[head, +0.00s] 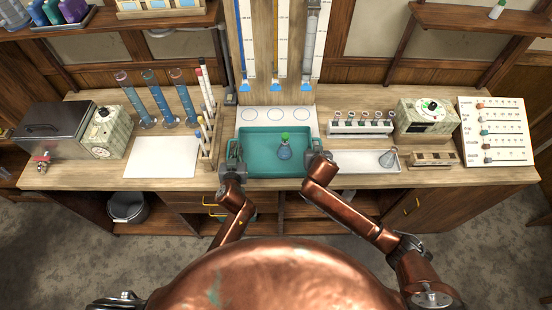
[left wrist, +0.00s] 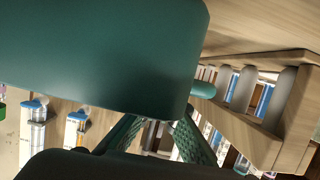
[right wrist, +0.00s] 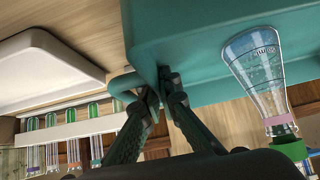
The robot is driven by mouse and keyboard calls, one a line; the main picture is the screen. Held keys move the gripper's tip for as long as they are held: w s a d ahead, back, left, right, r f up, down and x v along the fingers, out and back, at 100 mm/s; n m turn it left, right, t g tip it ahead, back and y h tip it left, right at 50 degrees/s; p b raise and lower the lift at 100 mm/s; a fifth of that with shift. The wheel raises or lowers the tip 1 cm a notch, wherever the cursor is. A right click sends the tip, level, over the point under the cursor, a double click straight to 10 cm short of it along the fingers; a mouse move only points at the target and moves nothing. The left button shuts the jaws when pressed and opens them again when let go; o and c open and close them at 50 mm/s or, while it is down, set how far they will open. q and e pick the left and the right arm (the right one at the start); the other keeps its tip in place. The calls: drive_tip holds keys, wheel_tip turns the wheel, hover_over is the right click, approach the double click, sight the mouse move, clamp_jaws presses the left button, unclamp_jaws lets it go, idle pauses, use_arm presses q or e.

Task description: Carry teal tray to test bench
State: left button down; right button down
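The teal tray (head: 262,168) is level at the front middle of the wooden bench, and I cannot tell whether it touches the bench top. A flask with blue liquid and a green stopper (head: 285,150) stands upright in it; it also shows in the right wrist view (right wrist: 258,75). My left gripper (head: 233,163) is at the tray's left end, its fingers close together at the handle (left wrist: 203,90), fingertips partly hidden behind the tray. My right gripper (head: 316,158) is at the right end, its fingers (right wrist: 163,88) closed around the other handle (right wrist: 122,86).
A test tube rack (head: 210,140) and white mat (head: 162,157) lie left of the tray. A panel with tall gauges (head: 277,50) rises behind.

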use_arm(q)
drive_tip(key=c, duration=2.5)
unclamp_jaws()
drive_tip(key=shift+c, duration=0.2)
use_arm(e)
drive_tip(key=c, duration=2.5)
unclamp_jaws()
drive_tip(key=shift+c, duration=0.2)
use_arm(q)
drive_tip(key=o, duration=0.4)
drive_tip(key=shift+s+r, duration=0.1)
use_arm(e)
drive_tip(key=o, duration=0.4)
drive_tip(key=shift+s+r, duration=0.1)
use_arm(q)
drive_tip(key=shift+s, duration=0.3)
drive_tip(key=v, duration=0.7)
drive_tip(key=shift+r, duration=0.1)
drive_tip(key=shift+s+d, duration=0.1)
drive_tip(key=shift+s, duration=0.05)
use_arm(e)
drive_tip(key=shift+s+r, duration=0.3)
drive_tip(key=shift+s, duration=0.05)
drive_tip(key=v, duration=1.1)
